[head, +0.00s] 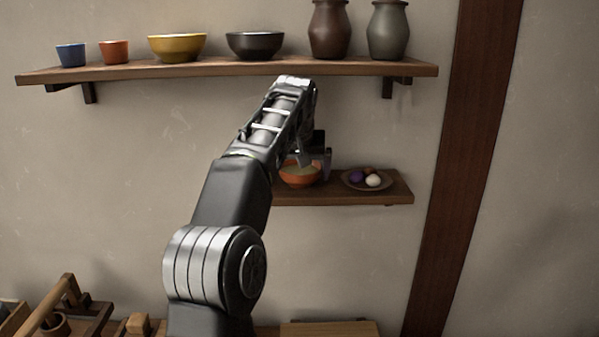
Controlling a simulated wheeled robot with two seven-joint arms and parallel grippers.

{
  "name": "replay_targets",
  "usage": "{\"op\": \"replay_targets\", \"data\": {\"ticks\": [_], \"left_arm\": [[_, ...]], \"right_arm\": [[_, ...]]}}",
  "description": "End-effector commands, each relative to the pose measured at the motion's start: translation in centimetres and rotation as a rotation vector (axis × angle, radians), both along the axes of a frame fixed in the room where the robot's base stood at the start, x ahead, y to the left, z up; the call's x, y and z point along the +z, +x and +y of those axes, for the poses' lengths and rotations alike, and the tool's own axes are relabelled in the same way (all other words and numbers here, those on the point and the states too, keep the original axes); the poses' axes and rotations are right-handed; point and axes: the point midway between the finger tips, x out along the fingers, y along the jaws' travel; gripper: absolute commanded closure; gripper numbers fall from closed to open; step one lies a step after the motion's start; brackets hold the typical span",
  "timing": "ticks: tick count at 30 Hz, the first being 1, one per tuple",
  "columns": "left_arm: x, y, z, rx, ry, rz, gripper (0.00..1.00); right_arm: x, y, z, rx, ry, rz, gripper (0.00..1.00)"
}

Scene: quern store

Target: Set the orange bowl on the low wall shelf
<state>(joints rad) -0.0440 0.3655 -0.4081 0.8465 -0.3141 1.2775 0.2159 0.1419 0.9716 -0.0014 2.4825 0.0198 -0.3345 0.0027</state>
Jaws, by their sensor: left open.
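The orange bowl (299,180) is on the low wall shelf (345,197), near the left part of the shelf that shows. It looks upright, with a paler inside. My left arm reaches up across the middle of the head view. My left gripper (316,170) is open at the bowl, with its fingers at the bowl's rim and right side. I cannot tell whether a finger touches the bowl. My arm hides the left end of the low shelf and part of the bowl's surroundings. My right gripper is not in view.
A plate (351,183) with a few small round things sits right of the bowl. Above, a long shelf (200,70) holds cups, a yellow bowl (177,46), a dark bowl (254,44) and two jars (387,30). Wooden things (62,312) stand at the lower left.

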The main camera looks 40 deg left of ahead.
Motion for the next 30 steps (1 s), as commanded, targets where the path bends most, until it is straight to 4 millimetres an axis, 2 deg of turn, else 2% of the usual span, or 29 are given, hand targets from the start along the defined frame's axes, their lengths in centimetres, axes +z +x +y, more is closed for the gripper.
{"op": "replay_targets", "data": {"ticks": [8, 14, 17, 21, 30], "left_arm": [[1.5, -0.6, -0.5, -0.001, 0.0, -0.003, 0.0], [4.6, -2.2, -1.6, 0.0, 0.0, -0.005, 0.0], [4.0, -4.0, -2.9, -0.005, -0.003, -0.004, 0.0], [4.3, -6.5, -4.6, -0.008, -0.003, -0.003, 0.0], [4.7, -10.8, -7.4, -0.002, -0.002, 0.0, 0.0]], "right_arm": [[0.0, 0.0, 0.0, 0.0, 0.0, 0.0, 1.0], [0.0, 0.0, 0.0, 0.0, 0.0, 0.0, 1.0], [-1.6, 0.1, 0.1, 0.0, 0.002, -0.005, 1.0], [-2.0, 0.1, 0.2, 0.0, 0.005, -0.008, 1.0], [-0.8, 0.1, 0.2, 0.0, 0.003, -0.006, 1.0]]}}
